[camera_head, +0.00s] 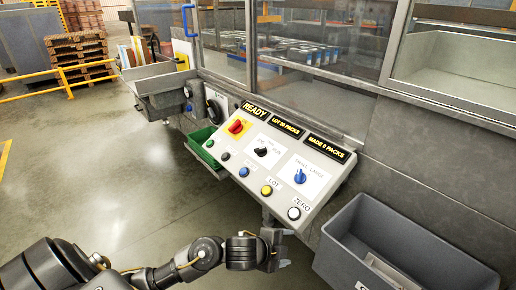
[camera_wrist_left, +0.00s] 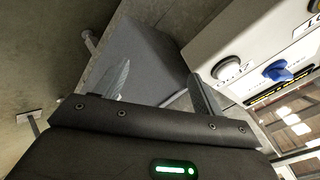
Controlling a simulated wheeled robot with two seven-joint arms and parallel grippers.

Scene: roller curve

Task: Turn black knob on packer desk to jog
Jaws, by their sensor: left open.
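The packer desk (camera_head: 330,180) is a sloped light panel with displays, knobs and buttons. The black knob (camera_head: 261,152) sits in the middle of its upper row, between a red knob on a yellow plate (camera_head: 236,127) and a blue knob (camera_head: 300,176). The lettering around the black knob is too small to read surely. My left gripper (camera_head: 284,248) is below the desk's front edge, apart from the panel. In the left wrist view its two fingers (camera_wrist_left: 160,84) are spread and empty. That view shows the blue knob (camera_wrist_left: 277,71) and white button (camera_wrist_left: 229,68); the black knob is not seen there.
A grey bin (camera_head: 430,240) stands right of the desk, close to my left gripper. A green tray (camera_head: 203,150) is at the desk's left side. A row of buttons with a yellow one (camera_head: 267,190) lines the panel's lower edge. Open floor (camera_head: 110,170) lies to the left.

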